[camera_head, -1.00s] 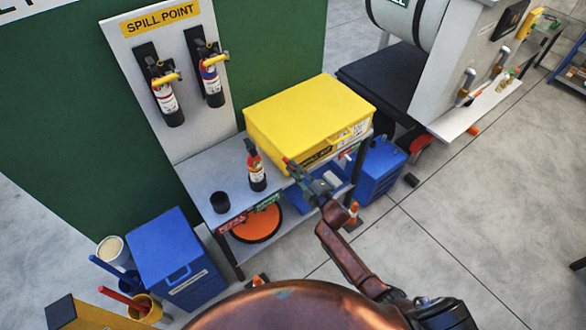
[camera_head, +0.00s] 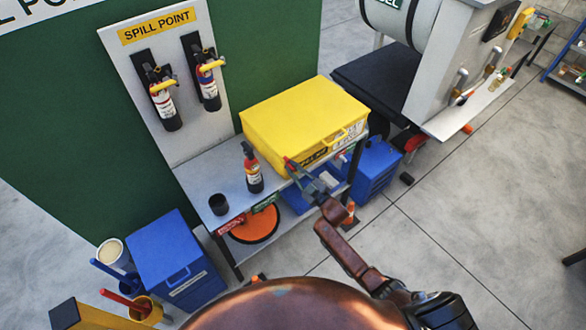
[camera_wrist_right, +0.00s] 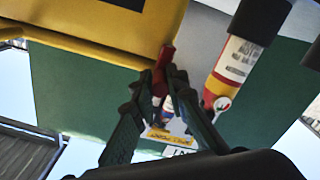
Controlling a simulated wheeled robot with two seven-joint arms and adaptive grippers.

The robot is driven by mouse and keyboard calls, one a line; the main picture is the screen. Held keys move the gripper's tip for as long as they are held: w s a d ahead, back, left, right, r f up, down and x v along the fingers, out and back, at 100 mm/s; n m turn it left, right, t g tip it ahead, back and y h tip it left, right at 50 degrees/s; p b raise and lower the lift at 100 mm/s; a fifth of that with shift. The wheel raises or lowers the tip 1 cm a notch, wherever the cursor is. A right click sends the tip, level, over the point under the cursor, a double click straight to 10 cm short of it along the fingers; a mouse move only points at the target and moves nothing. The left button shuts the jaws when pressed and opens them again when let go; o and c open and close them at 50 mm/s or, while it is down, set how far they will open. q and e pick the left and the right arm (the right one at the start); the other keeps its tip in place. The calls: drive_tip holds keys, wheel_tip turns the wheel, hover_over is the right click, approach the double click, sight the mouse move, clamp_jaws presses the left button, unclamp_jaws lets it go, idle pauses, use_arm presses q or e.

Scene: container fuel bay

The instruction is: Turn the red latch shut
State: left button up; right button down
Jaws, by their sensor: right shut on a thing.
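A yellow box (camera_head: 305,112) with a closed lid stands on the grey bench. The red latch (camera_head: 288,161) is at its front left corner and is partly hidden by my right gripper (camera_head: 294,168). In the right wrist view the latch (camera_wrist_right: 165,58) is a slim red bar beside the yellow box's lower edge (camera_wrist_right: 85,43). My right gripper (camera_wrist_right: 168,84) is shut on the latch, with its dark fingers on either side of the lower part. How far the latch is turned cannot be told. My left gripper is not in view.
A fire extinguisher (camera_head: 252,168) stands on the bench left of the gripper, close by in the wrist view (camera_wrist_right: 236,62). A black cup (camera_head: 218,204) is farther left. A blue tray (camera_head: 297,201) sits below. Clear floor (camera_head: 450,215) lies to the right.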

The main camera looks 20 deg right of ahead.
drive_tip(key=c, duration=1.9)
unclamp_jaws()
drive_tip(key=shift+s, duration=0.1)
drive_tip(key=v, duration=1.1)
drive_tip(key=shift+s+d, duration=0.2)
drive_tip(key=shift+s, duration=0.15)
